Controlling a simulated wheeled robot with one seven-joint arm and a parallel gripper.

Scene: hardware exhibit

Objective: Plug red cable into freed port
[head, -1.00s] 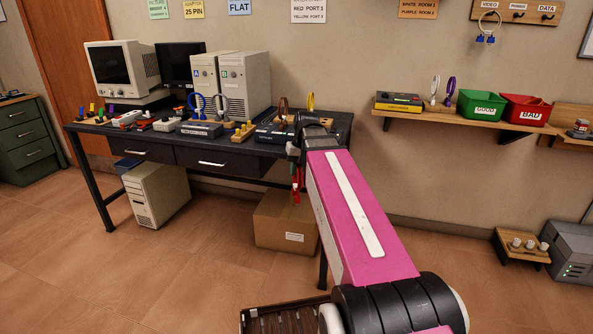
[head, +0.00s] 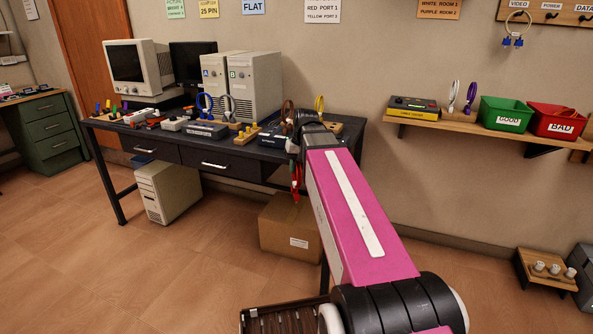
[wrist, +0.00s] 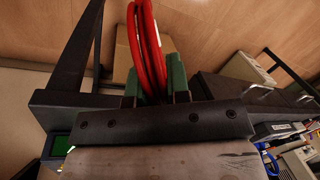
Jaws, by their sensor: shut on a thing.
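A looped red cable (head: 296,180) hangs from my gripper (head: 295,160) in front of the workbench's right part. In the wrist view the red cable (wrist: 148,45) passes between the green fingers of my gripper (wrist: 155,88), which are shut on it. Its plug ends are hidden. A dark box (head: 270,139) sits on the bench just left of my gripper, partly covered by my arm. I cannot make out its ports or tell which one is free. A wall sign (head: 322,13) reads red port 1, yellow port 2.
The black workbench (head: 235,163) holds a monitor (head: 137,66), two beige computers (head: 242,82) and several small devices and cables. A cardboard box (head: 288,228) stands below. A shelf (head: 465,127) at right holds a yellow tester, green bin and red bin. The floor at left front is clear.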

